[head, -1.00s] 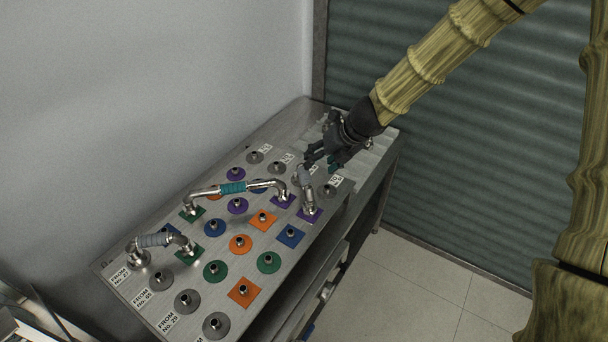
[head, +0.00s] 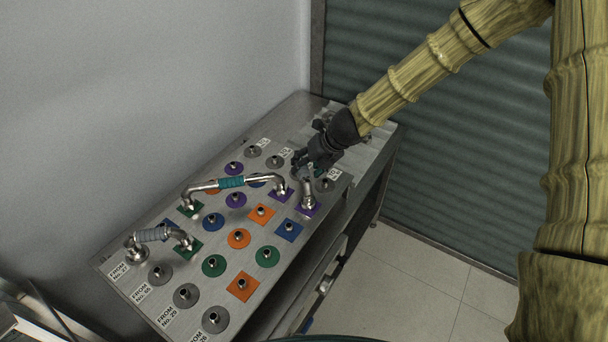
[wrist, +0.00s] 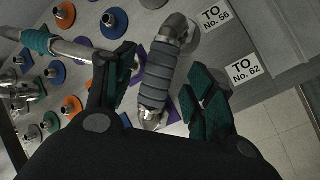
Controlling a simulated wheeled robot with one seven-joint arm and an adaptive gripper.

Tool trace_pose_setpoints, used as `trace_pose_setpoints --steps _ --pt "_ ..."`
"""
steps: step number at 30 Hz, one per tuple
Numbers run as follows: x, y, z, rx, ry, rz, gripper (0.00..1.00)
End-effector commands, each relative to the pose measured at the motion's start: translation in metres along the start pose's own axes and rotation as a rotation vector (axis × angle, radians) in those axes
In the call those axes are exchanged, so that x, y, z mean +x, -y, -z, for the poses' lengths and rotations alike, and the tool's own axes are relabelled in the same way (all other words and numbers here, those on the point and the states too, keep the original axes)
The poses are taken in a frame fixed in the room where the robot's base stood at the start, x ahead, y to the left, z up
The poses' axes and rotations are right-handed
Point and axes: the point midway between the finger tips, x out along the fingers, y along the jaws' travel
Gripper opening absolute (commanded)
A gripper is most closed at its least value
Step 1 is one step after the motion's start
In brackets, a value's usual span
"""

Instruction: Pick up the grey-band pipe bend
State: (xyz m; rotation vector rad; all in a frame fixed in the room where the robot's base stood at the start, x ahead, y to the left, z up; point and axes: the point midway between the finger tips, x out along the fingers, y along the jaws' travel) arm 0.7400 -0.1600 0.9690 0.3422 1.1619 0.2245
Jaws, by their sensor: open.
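The grey-band pipe bend (wrist: 157,84) lies between the two fingers of my open gripper (wrist: 162,68) in the wrist view, its ribbed grey sleeve running lengthwise between metal ends. I see a gap on the right finger's side; whether the left finger touches it I cannot tell. In the head view my gripper (head: 304,164) is over the far end of the board, and the bend (head: 308,190) is partly hidden under it. Its near end is at a purple square.
A teal-band pipe (head: 231,182) runs close on the left, also in the wrist view (wrist: 62,45). Another pipe with a blue-grey band (head: 153,235) stands at the board's near left. Several studs on coloured pads cover the board (head: 213,298). A wall is behind.

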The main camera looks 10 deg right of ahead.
Motion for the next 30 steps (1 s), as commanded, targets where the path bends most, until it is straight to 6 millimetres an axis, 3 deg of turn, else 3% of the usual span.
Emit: trace_pose_setpoints --steps 10,21,30 --pt "0.026 0.0 0.0 0.001 0.0 0.0 0.55" --pt "0.031 0.0 0.0 0.001 0.0 0.0 0.55" --pt "0.031 0.0 0.0 0.001 0.0 0.0 0.02"
